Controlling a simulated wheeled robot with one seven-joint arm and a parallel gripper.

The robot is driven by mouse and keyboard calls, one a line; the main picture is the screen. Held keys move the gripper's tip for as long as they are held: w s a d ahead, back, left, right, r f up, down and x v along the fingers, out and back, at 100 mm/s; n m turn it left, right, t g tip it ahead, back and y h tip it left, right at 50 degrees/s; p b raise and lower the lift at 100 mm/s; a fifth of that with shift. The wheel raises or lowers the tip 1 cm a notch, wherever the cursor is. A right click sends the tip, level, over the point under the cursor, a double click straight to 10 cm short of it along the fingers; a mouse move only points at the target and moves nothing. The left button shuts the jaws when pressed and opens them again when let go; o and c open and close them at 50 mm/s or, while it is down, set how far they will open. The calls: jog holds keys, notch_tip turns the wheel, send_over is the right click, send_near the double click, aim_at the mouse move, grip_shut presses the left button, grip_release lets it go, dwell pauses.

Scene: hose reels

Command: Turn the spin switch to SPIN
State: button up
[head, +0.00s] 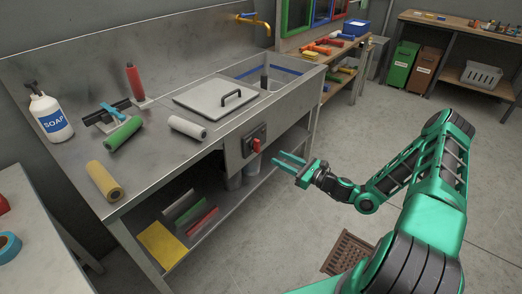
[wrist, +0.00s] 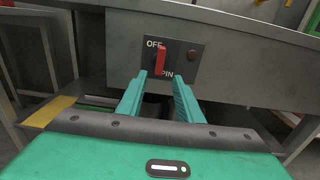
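The spin switch is a red lever (wrist: 161,58) on a dark plate (wrist: 186,58) set in the front of the steel sink bench. In the head view the lever (head: 257,145) sits below the sink. In the wrist view it stands nearly upright, with OFF at its upper left and the letters PIN at its lower right; the rest of that word is covered. I cannot tell which setting it points at. My gripper (wrist: 160,77) is open and empty, its fingertips on either side of the lever's lower end. In the head view my gripper (head: 281,160) is a little short of the switch.
The bench (head: 218,165) overhangs a lower shelf holding a yellow item (head: 160,244) and coloured bars. A brown floor grate (head: 347,252) lies beneath my arm. Open floor (head: 300,215) lies in front of the bench.

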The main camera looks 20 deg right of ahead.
aim_at(256, 145)
jog(key=x, duration=1)
jog(key=shift+w+a, duration=0.2)
jog(key=shift+w, duration=0.15)
grip_shut()
jog(key=shift+d+n, duration=0.1)
jog(key=shift+n, duration=0.2)
jog(key=shift+w+r+n, duration=0.1)
jog(key=shift+r+n, duration=0.05)
jog(key=shift+n, duration=8.35)
